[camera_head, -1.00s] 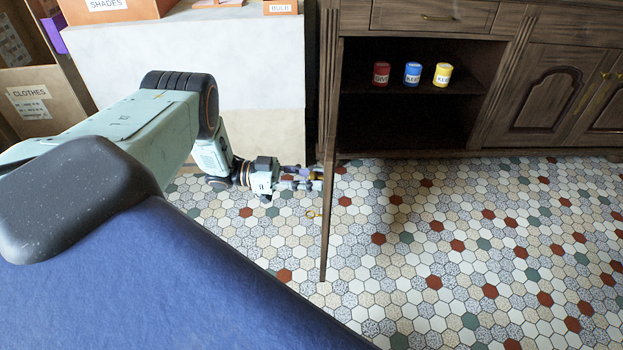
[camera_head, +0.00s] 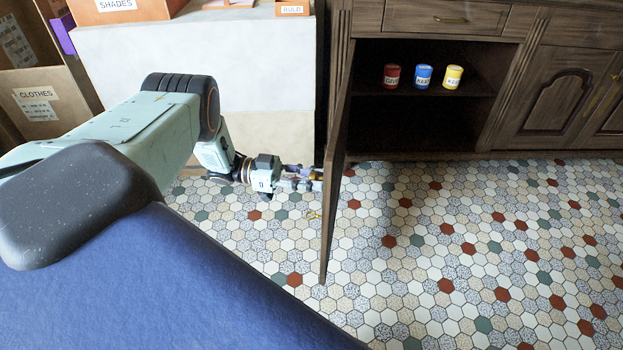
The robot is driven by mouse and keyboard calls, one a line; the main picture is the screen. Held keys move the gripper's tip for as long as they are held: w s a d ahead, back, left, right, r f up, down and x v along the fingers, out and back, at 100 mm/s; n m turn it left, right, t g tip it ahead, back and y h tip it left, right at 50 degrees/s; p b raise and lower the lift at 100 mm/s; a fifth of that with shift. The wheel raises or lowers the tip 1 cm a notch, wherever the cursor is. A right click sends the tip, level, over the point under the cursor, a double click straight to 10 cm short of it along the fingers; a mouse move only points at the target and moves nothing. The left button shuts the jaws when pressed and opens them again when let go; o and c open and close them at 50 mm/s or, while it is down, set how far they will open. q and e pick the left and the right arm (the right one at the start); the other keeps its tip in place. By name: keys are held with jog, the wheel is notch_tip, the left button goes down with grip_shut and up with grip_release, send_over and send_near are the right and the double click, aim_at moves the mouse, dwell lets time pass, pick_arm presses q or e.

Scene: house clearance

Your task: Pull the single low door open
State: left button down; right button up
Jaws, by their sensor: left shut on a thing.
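The single low door (camera_head: 335,190) of the dark wooden cabinet stands swung out from its opening, seen almost edge-on. Its lower free corner reaches out over the tiled floor. The open compartment (camera_head: 405,125) shows to the right of it. My left gripper (camera_head: 314,181) is low on the left side of the door, at its outer face. It is shut on what looks like the door's handle; its fingertips are small and partly hidden. My right gripper is not in view.
Red (camera_head: 391,77), blue (camera_head: 424,77) and yellow (camera_head: 453,77) cans stand on the shelf inside. A pale block (camera_head: 200,60) with orange boxes stands behind my left arm. A cardboard clothes box (camera_head: 45,105) is at far left. The tiled floor (camera_head: 450,240) right of the door is clear.

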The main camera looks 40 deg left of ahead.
pick_arm(q)
jog(key=shift+w+a+r, duration=0.1)
jog(key=shift+a, duration=0.1)
jog(key=shift+d, duration=0.1)
jog(key=c, duration=1.1)
grip_release()
jog(key=v, duration=1.2)
